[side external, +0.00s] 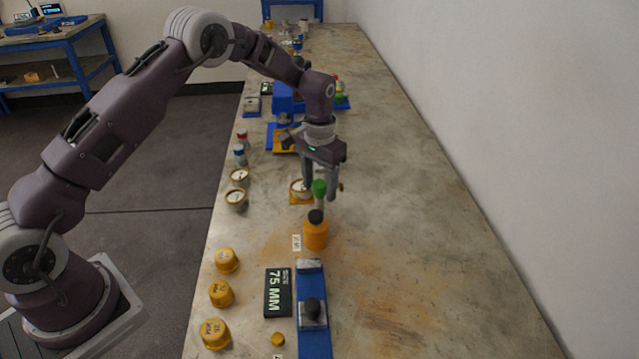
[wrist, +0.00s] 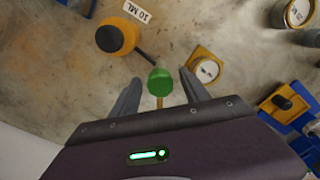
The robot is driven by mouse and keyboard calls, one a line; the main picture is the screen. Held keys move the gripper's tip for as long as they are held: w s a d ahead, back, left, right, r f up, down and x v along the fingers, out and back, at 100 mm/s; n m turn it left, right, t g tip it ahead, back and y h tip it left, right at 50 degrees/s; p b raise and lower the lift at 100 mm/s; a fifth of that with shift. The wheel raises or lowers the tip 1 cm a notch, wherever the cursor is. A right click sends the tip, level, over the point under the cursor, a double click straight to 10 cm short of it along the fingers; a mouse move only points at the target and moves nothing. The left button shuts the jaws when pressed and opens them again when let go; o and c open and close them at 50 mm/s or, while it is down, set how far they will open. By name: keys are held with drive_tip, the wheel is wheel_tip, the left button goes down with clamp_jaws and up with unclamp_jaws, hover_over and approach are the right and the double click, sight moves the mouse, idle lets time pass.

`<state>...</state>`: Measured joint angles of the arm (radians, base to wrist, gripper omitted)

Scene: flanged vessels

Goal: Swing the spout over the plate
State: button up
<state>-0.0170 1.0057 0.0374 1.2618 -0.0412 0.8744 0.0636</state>
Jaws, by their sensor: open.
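An orange bottle (side external: 316,235) with a black cap stands on the bench; it also shows in the wrist view (wrist: 113,38). A thin dark rod (wrist: 145,56), seemingly the spout, runs from the bottle toward a green knob (wrist: 160,82). The knob also shows in the side view (side external: 319,187), above the bottle's far side. My gripper (side external: 320,190) is open, with one finger on each side of the knob; whether they touch is unclear. A yellow plate (wrist: 194,57) bears a small pale-topped cup, to the right of the knob in the wrist view.
A "10 ML" label (side external: 296,242) lies beside the bottle. Two cups (side external: 236,198) stand left of the plate. A blue stand (side external: 314,335), a "75 MM" display (side external: 278,292) and yellow caps (side external: 221,294) are nearer the camera. The bench's right side (side external: 430,220) is clear.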

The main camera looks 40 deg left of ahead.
clamp_jaws()
idle(1.3)
